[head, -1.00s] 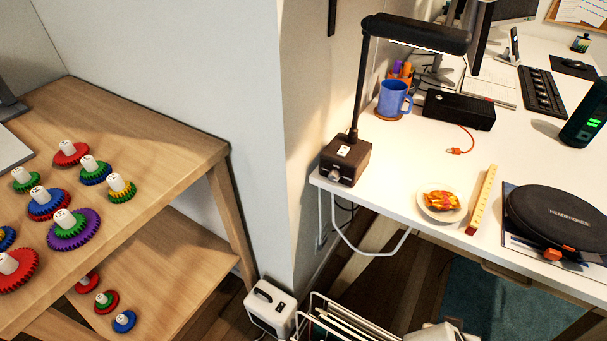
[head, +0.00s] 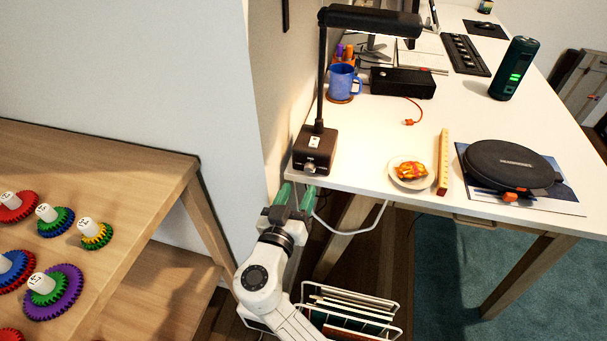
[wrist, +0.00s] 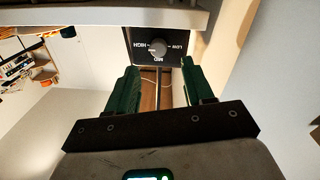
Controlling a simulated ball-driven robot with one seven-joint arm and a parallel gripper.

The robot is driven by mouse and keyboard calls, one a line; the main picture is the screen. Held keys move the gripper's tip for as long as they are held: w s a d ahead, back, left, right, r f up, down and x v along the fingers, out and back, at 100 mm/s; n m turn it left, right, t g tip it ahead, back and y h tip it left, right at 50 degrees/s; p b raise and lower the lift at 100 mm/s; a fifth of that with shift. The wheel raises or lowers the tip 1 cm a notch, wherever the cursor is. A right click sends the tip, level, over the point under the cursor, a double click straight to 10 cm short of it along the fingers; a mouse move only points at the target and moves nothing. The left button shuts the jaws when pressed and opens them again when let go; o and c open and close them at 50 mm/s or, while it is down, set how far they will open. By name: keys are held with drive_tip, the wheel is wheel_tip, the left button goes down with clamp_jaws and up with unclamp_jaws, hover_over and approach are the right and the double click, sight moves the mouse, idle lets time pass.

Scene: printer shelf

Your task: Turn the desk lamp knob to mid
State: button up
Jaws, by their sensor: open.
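The black desk lamp (head: 320,85) stands at the desk's front left corner, with light showing under its head. Its dark base (head: 312,150) carries the round grey knob (head: 310,167) on the front face. In the wrist view the knob (wrist: 158,47) shows upside down, with HIGH to its left, LOW to its right and MID below. I cannot tell its setting for sure. My gripper (head: 296,190) is open and empty, its green fingers pointing toward the base. In the wrist view the knob lies beyond the gap between my fingertips (wrist: 160,68), apart from them.
The white desk edge (head: 350,187) runs close by my fingers. A plate (head: 395,178) with a snack, a wooden ruler (head: 443,160) and a headphone case (head: 508,165) lie to the right. A file rack (head: 350,305) stands below. The gear table (head: 120,165) is at left.

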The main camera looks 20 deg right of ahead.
sight(308, 171)
drive_tip(key=x, duration=0.6)
drive_tip(key=shift+d, duration=0.15)
clamp_jaws()
idle(0.4)
